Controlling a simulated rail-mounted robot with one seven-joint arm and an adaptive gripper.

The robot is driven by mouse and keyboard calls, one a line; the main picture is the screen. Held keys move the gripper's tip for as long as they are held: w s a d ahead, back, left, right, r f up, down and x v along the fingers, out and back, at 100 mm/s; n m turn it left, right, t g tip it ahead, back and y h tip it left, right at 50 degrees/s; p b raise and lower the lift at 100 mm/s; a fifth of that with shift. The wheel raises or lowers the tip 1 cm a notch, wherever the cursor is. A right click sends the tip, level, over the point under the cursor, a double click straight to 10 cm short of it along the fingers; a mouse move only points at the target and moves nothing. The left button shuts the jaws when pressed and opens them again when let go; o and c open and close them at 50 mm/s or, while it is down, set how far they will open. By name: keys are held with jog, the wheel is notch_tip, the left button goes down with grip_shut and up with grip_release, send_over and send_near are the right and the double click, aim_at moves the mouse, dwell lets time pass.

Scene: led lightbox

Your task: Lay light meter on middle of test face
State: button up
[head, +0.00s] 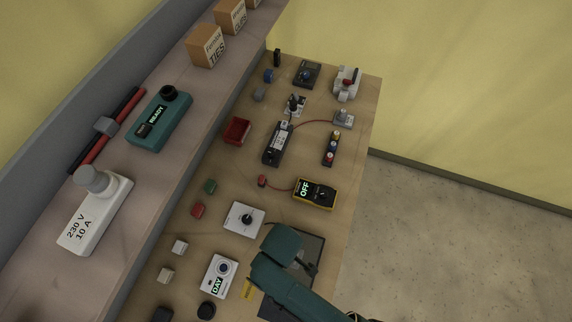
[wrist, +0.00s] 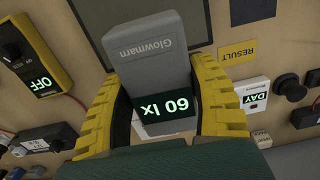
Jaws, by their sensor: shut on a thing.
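The light meter (wrist: 150,45) is a grey block marked Glowmarn. Its lit display reads 60 lx. My gripper (wrist: 160,88) is shut on it, with a yellow ribbed finger on each side in the wrist view. Beyond the meter lies a flat framed panel (wrist: 98,16), which looks like the test face; the meter and fingers hide much of it. In the head view my teal gripper (head: 283,246) is over a dark rectangular panel (head: 313,246) near the bench's right edge. The meter is hidden there. I cannot tell whether the meter touches the panel.
A yellow RESULT label (wrist: 237,52) and a white DAY box (head: 220,277) are beside the panel. A yellow multimeter reading OFF (head: 315,194) and a white box with a black knob (head: 244,218) are nearby. A raised shelf (head: 150,180) runs along the left.

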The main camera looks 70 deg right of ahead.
aim_at(300, 254)
jog(key=s, duration=0.1)
jog(key=s+d+r, duration=0.1)
jog(key=s, duration=0.1)
jog(key=s+r, duration=0.1)
jog(key=shift+s+d+p, duration=0.15)
jog(key=shift+d+p, duration=0.15)
jog(key=shift+p, duration=0.05)
notch_tip(300, 254, down, 10)
jog(key=shift+s, duration=0.1)
jog(key=shift+f, duration=0.15)
jog(key=o, duration=1.2)
notch_tip(300, 254, up, 12)
jog(key=shift+r, duration=0.15)
